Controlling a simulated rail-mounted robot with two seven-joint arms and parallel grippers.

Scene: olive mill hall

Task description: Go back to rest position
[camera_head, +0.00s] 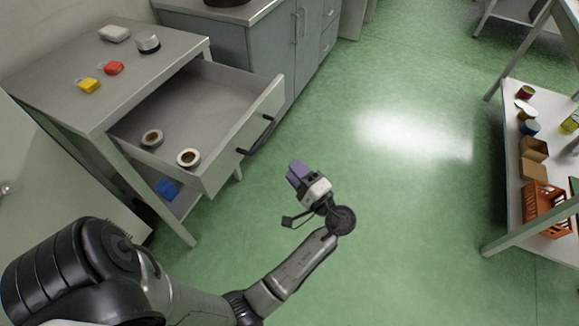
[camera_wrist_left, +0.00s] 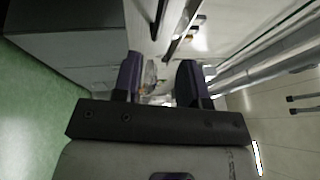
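My left gripper (camera_head: 297,174) is over the green floor, to the right of the open drawer and apart from its handle. In the left wrist view its two dark purple fingers (camera_wrist_left: 160,80) stand apart with nothing visible between them but background, so it is open and empty. My right gripper is in neither view. The grey drawer (camera_head: 228,150) is pulled out of the workbench (camera_head: 50,72). Two tape rolls lie in it, a brown-grey one (camera_head: 152,138) and a white-rimmed one (camera_head: 188,157) near its front.
On the workbench lie a white box (camera_head: 114,33), a round tin (camera_head: 148,43), a red item (camera_head: 113,68) and a yellow item (camera_head: 88,85). A blue item (camera_head: 167,188) sits below the drawer. A shelf at right holds an orange crate (camera_head: 541,206). The middle floor (camera_head: 400,180) is clear.

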